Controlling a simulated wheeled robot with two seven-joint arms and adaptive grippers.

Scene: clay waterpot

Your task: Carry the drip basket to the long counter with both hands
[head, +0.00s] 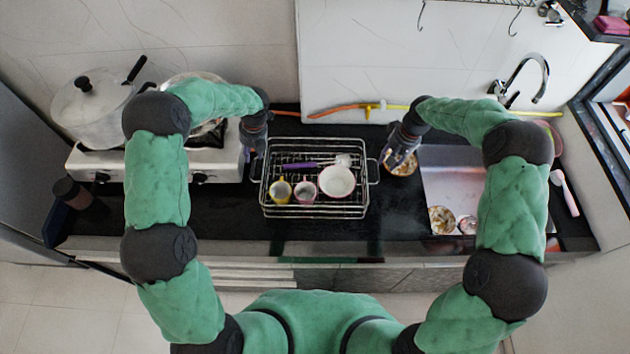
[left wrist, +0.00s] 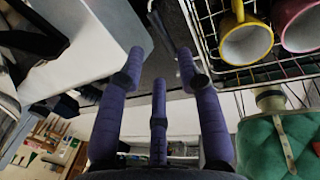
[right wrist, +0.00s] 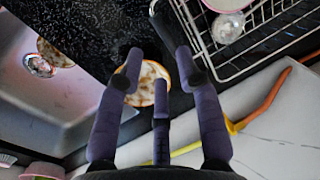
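The drip basket (head: 315,208), a silver wire rack, stands on the black counter (head: 220,222). It holds a yellow cup (head: 280,191), a pink cup (head: 305,191), a white bowl (head: 338,181) and a purple-handled utensil (head: 300,165). My left gripper (head: 254,152) is beside its left end; in the left wrist view its fingers (left wrist: 161,62) are apart and empty, with the basket at upper right. My right gripper (head: 389,157) is beside the right end; in the right wrist view its fingers (right wrist: 160,60) are apart, with the basket at upper right. I cannot tell if either touches a handle.
A white stove (head: 225,166) with a large pot (head: 90,105) is at left. A sink (head: 460,180) with small bowls is at right. An orange-rimmed bowl (right wrist: 152,82) sits by my right gripper. An orange and yellow hose (head: 350,107) lies behind the basket.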

